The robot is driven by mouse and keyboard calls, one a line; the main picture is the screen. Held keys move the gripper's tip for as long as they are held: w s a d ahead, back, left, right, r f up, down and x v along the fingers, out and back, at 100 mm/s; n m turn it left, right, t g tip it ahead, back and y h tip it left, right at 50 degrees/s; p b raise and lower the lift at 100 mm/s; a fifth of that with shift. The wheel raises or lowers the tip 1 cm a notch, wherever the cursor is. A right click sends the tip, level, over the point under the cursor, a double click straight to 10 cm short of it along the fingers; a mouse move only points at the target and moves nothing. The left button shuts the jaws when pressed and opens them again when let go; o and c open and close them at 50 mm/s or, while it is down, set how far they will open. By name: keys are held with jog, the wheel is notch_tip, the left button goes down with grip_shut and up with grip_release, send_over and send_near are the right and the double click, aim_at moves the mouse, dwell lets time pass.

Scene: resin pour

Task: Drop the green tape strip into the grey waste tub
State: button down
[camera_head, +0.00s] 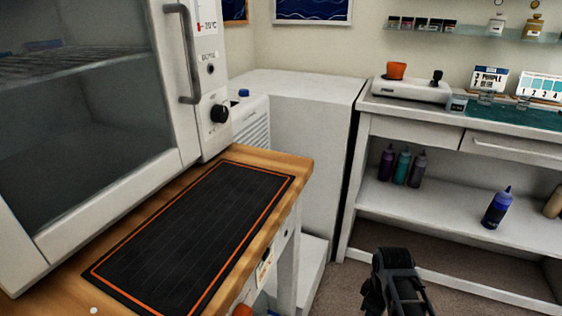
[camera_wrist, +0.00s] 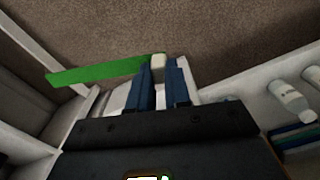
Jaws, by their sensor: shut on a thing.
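The green tape strip (camera_wrist: 100,73) shows in the wrist view as a long, flat, bright strip reaching out to the left from my gripper (camera_wrist: 160,72). My gripper's blue fingers are closed on its right end, with a small pale block showing between the fingertips. The strip is held above the brown floor. In the head view, a dark part of my arm shows at the bottom right, and the strip cannot be seen there. I cannot make out the grey waste tub in either view.
A wooden bench with a black, orange-edged mat (camera_head: 195,235) and a glass-doored oven (camera_head: 85,110) stand at the left. A white shelf unit (camera_head: 460,210) with several bottles is at the right. Brown floor (camera_head: 450,290) shows between them. White bottles (camera_wrist: 290,100) lie right of my gripper.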

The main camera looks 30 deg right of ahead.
jog(key=w+a+r+m+p, duration=0.2)
jog(key=a+r+p, duration=0.2)
jog(key=a+r, duration=0.5)
jog(key=w+a+r+m+p, duration=0.2)
jog(key=a+r+p, duration=0.2)
jog(key=a+r, duration=0.5)
jog(key=shift+w+a+r, duration=0.15)
jog(key=shift+w+a, duration=0.15)
jog(key=shift+a, duration=0.45)
jog(key=shift+d, duration=0.1)
